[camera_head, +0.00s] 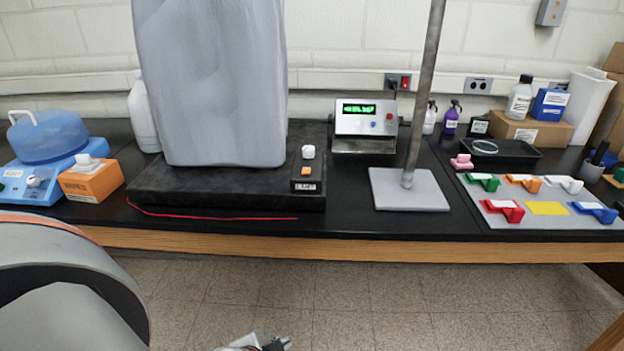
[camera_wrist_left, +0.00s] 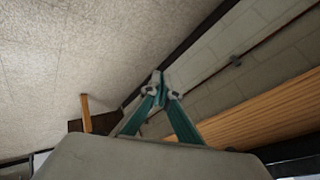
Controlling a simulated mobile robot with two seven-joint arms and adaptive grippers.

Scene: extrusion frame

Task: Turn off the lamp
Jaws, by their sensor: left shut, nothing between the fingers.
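A small black switch box (camera_head: 307,172) with a whitish knob on top and an orange patch stands at the right end of a black platform on the bench. Its small label seems to read "LAMP", but the print is blurred. No lit lamp is clear in view. My left gripper (camera_head: 262,344) shows only partly at the bottom edge of the head view, below and in front of the bench, well apart from the box. In the left wrist view its green fingers (camera_wrist_left: 158,84) meet at the tips with nothing between them. My right gripper is not in view.
A large grey block (camera_head: 212,85) stands on the black platform (camera_head: 228,190), with a red wire along its front. A metal stand (camera_head: 410,190) and a display unit (camera_head: 365,122) are to the right. The wooden bench edge (camera_head: 350,248) lies between gripper and bench top.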

